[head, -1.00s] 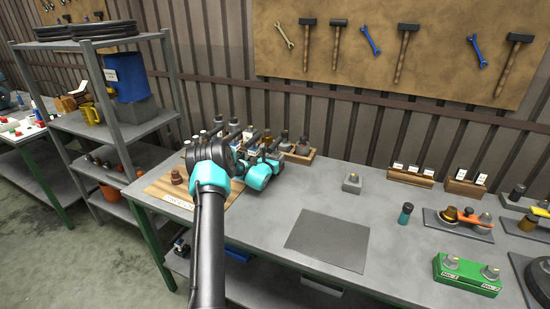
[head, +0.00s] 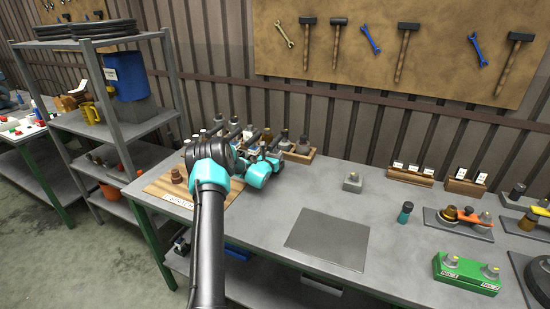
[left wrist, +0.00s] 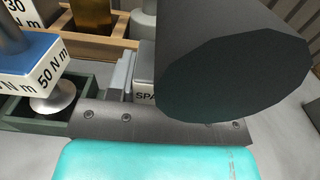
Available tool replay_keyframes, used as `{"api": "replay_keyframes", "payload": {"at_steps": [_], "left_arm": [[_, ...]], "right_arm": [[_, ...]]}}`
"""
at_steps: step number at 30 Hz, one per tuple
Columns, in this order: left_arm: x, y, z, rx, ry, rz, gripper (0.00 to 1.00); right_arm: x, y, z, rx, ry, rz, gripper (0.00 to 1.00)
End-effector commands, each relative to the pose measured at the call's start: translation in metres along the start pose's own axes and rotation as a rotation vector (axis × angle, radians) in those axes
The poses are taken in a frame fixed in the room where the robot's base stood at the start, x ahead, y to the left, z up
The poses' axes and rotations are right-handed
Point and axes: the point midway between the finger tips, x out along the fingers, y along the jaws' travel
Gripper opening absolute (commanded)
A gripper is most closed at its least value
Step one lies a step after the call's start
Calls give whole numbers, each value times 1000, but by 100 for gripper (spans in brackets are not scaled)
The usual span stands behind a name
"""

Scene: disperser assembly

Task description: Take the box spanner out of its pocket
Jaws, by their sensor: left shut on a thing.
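My left gripper (head: 266,160) is at the tool rack at the back left of the bench, shut on the box spanner. Its fingertips are largely hidden in the head view. In the left wrist view a thick dark bar with a many-sided end (left wrist: 235,75), apparently the spanner's handle, fills the upper right close to the camera. Behind it, a label reading "SPA" (left wrist: 146,91) is partly covered. I cannot tell how far the spanner stands out of its pocket. My right gripper is in neither view.
A tool marked 50 N m (left wrist: 58,72) stands close by on the left of the wrist view. Bottles in a wooden tray (head: 303,155) stand right of the gripper. A wooden board (head: 166,188) lies at the left. A grey mat (head: 328,240) lies bare mid-bench.

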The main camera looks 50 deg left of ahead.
Motion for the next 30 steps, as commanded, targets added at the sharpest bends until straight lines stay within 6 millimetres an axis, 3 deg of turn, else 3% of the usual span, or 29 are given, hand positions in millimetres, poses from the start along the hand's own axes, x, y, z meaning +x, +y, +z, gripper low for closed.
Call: {"api": "replay_keyframes", "payload": {"at_steps": [8,30], "left_arm": [[-3,-2,33,0,-3,-1,3],[-118,-55,43,0,-2,0,3]], "right_arm": [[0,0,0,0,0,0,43],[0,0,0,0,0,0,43]]}}
